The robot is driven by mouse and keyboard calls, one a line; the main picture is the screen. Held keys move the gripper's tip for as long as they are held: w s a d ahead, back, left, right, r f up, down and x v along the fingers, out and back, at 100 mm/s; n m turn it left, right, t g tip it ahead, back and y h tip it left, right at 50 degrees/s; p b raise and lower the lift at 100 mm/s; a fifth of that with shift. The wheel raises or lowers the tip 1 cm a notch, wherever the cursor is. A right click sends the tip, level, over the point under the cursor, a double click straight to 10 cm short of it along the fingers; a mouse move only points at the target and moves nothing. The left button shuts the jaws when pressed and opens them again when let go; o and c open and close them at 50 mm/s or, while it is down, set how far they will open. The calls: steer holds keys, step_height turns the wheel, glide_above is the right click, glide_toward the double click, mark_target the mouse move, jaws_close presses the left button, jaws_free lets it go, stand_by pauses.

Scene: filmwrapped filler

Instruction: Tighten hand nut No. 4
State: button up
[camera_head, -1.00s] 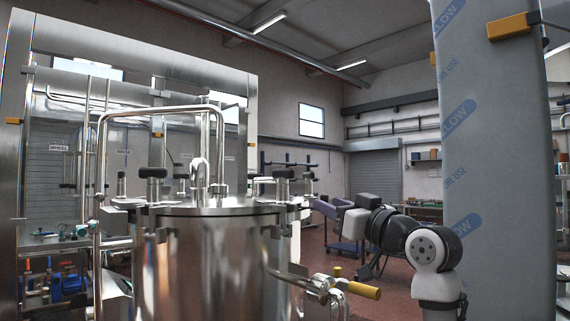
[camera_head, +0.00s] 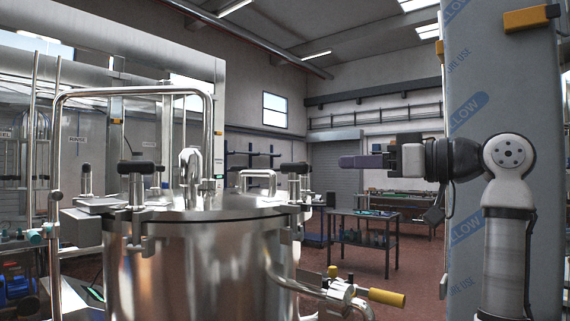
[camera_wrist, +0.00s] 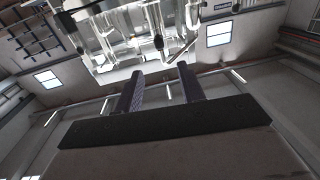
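A steel vessel (camera_head: 190,265) with a flat round lid (camera_head: 215,206) stands left of centre in the head view. Black-topped hand nuts sit on clamps around the lid rim: one at the front left (camera_head: 139,167), one at the right (camera_head: 294,168), and a smaller one at the far left (camera_head: 86,168). No numbers are readable, so I cannot tell which is No. 4. My gripper (camera_head: 343,161) points left, to the right of the right-hand nut and apart from it, at about its height in the picture. In the wrist view my gripper's two fingers (camera_wrist: 160,69) are apart with nothing between them.
A bent steel pipe (camera_head: 135,90) arches over the lid. A valve with a yellow handle (camera_head: 386,297) juts from the vessel's right side. A film-wrapped column (camera_head: 470,110) stands behind my arm. A dark workbench (camera_head: 362,218) is further back.

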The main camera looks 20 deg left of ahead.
mark_target(281, 164)
steer(key=p+x, duration=0.4)
steer(key=x, duration=0.9)
steer(key=shift+a+f, duration=0.1)
steer(key=shift+a, duration=0.1)
steer(key=shift+c, duration=0.3)
jaws_close()
